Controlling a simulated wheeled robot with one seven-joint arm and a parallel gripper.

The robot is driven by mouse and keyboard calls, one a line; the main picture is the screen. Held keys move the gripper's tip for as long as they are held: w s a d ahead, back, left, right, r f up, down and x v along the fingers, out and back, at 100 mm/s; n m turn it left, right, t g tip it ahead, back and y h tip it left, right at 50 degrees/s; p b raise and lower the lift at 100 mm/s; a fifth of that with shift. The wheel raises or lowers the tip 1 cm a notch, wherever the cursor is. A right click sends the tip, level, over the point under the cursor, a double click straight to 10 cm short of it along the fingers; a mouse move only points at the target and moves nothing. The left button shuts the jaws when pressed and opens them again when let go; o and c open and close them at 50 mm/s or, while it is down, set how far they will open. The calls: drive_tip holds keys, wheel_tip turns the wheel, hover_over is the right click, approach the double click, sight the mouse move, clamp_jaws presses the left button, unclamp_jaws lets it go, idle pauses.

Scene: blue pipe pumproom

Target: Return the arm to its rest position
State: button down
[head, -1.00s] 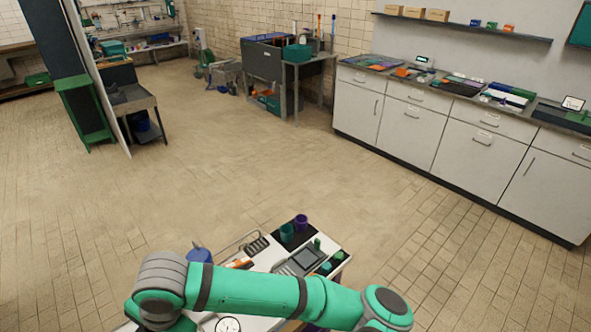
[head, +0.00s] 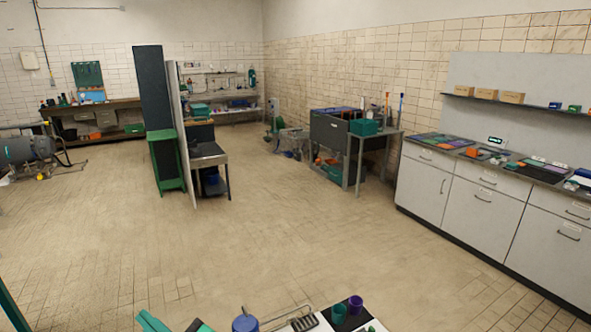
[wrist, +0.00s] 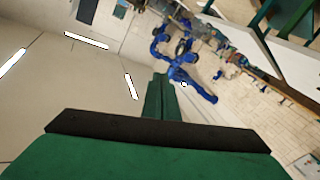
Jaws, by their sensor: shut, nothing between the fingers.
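My gripper (wrist: 160,82) shows in the wrist view as a narrow green pair of fingers, closed together with nothing held between them. A wide green part of my own arm with a dark band fills the bottom of that view. The fingers point out into the room, clear of any object, with blue pipes far behind them. In the head view a little green shows at the lower left edge, perhaps my arm; the gripper itself cannot be made out there.
A white surface (head: 322,326) at the bottom of the head view bears a teal cup (head: 339,313), a purple cup (head: 355,304) and a blue container (head: 245,323). White cabinets (head: 489,203) line the right. A green stand (head: 167,163) is further back. The middle floor is open.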

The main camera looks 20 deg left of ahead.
drive_tip(key=w+d+f+m+t+h, duration=0.35)
drive_tip(key=d+f+m+t, duration=0.2)
drive_tip(key=d+m, duration=0.25)
drive_tip(key=w+d+f+m+t+h, duration=0.2)
drive_tip(key=d+f+m+t+h, duration=0.2)
drive_tip(key=d+f+m+t, duration=0.25)
drive_tip(key=s+d+f+m+h, duration=0.2)
drive_tip(key=d+f+m+h, duration=0.15)
drive_tip(key=d, duration=0.25)
drive_tip(key=s+d+f+m+h, duration=0.2)
drive_tip(key=s+d+f, duration=0.15)
drive_tip(key=d, duration=0.25)
drive_tip(key=s+d+f+h, duration=0.2)
drive_tip(key=s+d+f, duration=0.1)
drive_tip(key=s+d, duration=0.5)
drive_tip(key=s+d+f+g+h, duration=0.1)
drive_tip(key=s+d+f+h, duration=0.1)
drive_tip(key=s+d, duration=0.6)
drive_tip(key=shift+s+d+f+n+h, duration=0.3)
drive_tip(key=shift+s+d+f, duration=0.1)
drive_tip(key=shift+s, duration=0.8)
